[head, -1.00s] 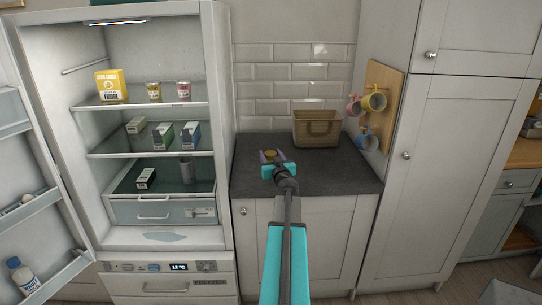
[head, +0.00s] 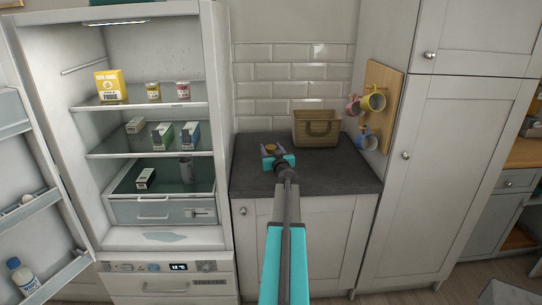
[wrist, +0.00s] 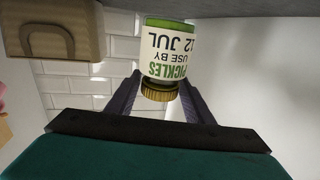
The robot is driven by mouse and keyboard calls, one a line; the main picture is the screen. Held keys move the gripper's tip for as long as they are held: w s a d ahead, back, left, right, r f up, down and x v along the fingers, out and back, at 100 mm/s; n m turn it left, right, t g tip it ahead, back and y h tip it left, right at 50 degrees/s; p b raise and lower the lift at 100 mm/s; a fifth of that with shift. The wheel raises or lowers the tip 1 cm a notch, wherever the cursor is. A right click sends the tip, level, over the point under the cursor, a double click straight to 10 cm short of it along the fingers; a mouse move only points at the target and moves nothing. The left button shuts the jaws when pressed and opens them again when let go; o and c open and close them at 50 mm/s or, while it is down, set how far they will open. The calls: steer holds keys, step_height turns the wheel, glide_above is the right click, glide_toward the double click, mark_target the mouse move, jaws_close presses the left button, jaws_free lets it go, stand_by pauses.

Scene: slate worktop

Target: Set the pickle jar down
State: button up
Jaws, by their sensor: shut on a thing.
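The pickle jar (wrist: 167,47) has a gold lid and a white and green label reading "PICKLES, USE BY 12 JUL". It shows upside down in the wrist view, lid toward me and base toward the worktop (wrist: 230,8). In the head view, mostly its gold lid (head: 271,148) shows, over the left part of the slate worktop (head: 330,176). My gripper (head: 272,153) is shut on the jar near its lid, with a finger on each side (wrist: 160,95). I cannot tell whether the base touches the worktop.
A tan basket (head: 316,128) stands at the back of the worktop. Mugs (head: 374,102) hang on a wooden board (head: 384,80) at the right. The open fridge (head: 158,215) is at the left. The worktop's right front is clear.

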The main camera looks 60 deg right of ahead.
steer(key=shift+w+d, duration=0.25)
steer(key=shift+d, duration=0.15)
steer(key=shift+f+b, duration=0.35)
steer(key=shift+f, duration=1.4)
steer(key=shift+f, duration=0.1)
steer(key=o, duration=1.3)
steer(key=shift+b+v, duration=0.45)
steer(key=shift+v, duration=5.65)
